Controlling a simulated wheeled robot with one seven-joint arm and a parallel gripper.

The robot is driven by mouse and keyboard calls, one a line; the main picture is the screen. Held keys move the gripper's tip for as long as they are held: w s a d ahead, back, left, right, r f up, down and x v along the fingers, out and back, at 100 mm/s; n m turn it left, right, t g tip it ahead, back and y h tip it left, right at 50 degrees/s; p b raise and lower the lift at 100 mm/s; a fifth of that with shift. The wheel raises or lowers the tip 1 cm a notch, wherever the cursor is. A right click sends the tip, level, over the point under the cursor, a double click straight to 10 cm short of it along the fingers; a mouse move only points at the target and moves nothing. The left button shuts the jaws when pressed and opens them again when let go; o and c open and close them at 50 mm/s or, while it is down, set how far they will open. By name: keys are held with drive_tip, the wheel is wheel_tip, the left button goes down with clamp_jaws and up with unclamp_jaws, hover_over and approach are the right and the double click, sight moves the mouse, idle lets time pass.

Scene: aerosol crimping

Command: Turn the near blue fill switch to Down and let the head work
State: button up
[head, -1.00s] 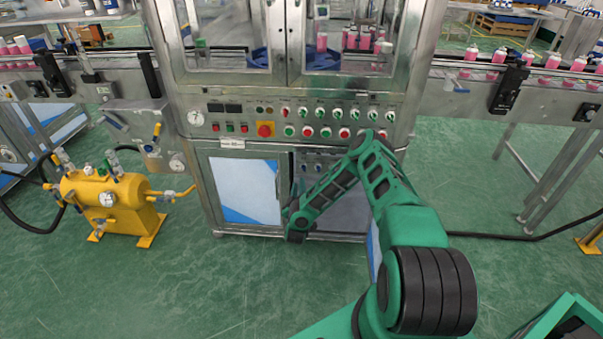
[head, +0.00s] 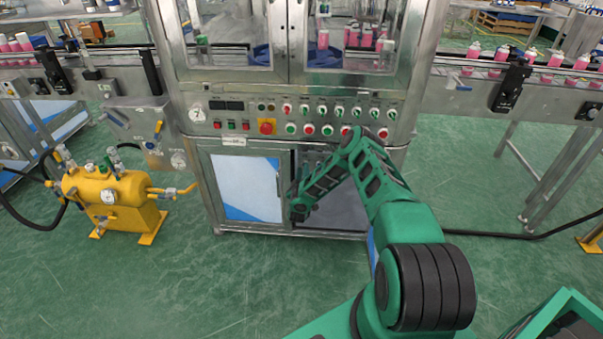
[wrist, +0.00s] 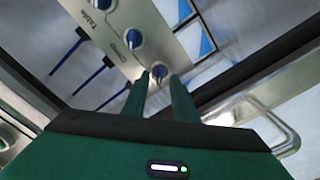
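In the wrist view a grey panel strip carries a row of blue switches: an upper one (wrist: 103,3) beside the word "Table", a middle one (wrist: 133,39) beside another label, and a lower one (wrist: 158,72). My gripper (wrist: 159,80) has its two green fingers apart, with the lower blue switch showing between and just past the tips. I cannot tell whether the fingers touch it. Its label and exact pointer position are not readable. In the head view my arm covers the switches, low in the cabinet (head: 250,228), and my fingers are hidden.
The control panel (head: 228,116) with buttons and knobs lies above the cabinet opening. The cabinet door (head: 241,187) is at left, and a yellow tank (head: 108,190) stands farther left. Pink cans show behind the glass, one pink can (head: 323,39) apart. A conveyor (head: 470,88) runs right.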

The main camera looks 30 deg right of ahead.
drive_tip(key=shift+w+d, duration=0.1)
drive_tip(key=shift+w, duration=0.05)
clamp_jaws()
drive_tip(key=shift+m, duration=0.3)
drive_tip(key=m, duration=1.7)
drive_tip(key=shift+s+d+f, duration=0.15)
drive_tip(key=shift+s, duration=0.15)
drive_tip(key=shift+m, duration=0.3)
